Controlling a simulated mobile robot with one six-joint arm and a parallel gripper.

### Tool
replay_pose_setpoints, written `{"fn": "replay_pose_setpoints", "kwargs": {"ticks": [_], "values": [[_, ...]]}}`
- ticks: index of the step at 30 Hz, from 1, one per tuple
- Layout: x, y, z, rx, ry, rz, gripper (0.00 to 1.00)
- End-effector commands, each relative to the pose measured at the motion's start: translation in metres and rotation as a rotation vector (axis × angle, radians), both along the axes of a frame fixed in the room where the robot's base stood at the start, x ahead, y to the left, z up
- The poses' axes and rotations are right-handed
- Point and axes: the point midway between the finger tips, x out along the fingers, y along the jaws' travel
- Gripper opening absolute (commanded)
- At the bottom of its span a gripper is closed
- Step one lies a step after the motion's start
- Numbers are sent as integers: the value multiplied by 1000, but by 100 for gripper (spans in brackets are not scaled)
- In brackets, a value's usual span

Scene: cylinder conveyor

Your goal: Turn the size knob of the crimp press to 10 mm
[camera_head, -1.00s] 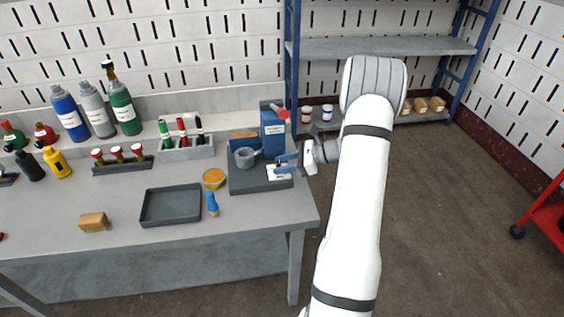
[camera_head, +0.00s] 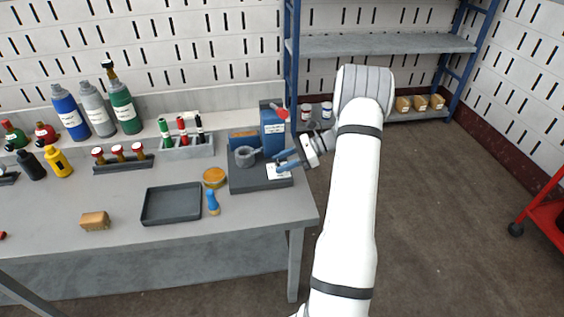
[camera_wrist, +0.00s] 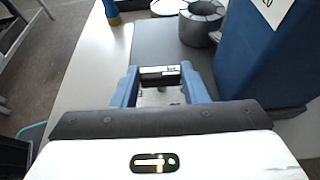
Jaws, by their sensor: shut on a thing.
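The crimp press stands at the right end of the bench, with a blue body (camera_head: 273,138), a red-ended lever (camera_head: 281,112) and a dark grey base (camera_head: 250,184). In the wrist view its blue body (camera_wrist: 262,55) fills the upper right. My gripper (camera_head: 279,161) is over the base's front right, near a white plate (camera_head: 279,173). In the wrist view my gripper's blue fingers (camera_wrist: 160,76) are closed on the sides of a dark knob with a pale mark (camera_wrist: 160,71). The scale marks and the knob's setting cannot be read.
A grey ring-shaped part (camera_head: 244,157) sits on the press left of my gripper. A yellow round tin (camera_head: 214,178), a blue-handled tool (camera_head: 213,202) and a dark tray (camera_head: 172,204) lie left of the press. Floor right of the bench is open.

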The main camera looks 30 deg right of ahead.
Motion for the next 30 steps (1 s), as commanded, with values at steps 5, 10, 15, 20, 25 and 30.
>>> {"fn": "replay_pose_setpoints", "kwargs": {"ticks": [5,10,15,20,25,30], "values": [[1,-1,2,-2,-4,-3,49],[1,0,1,-1,-3,-2,62],[1,0,1,0,-2,-1,62],[-1,-8,4,0,-4,-3,62],[-8,-33,14,-1,-5,-3,62],[-15,-57,24,-2,-3,-4,62]]}}
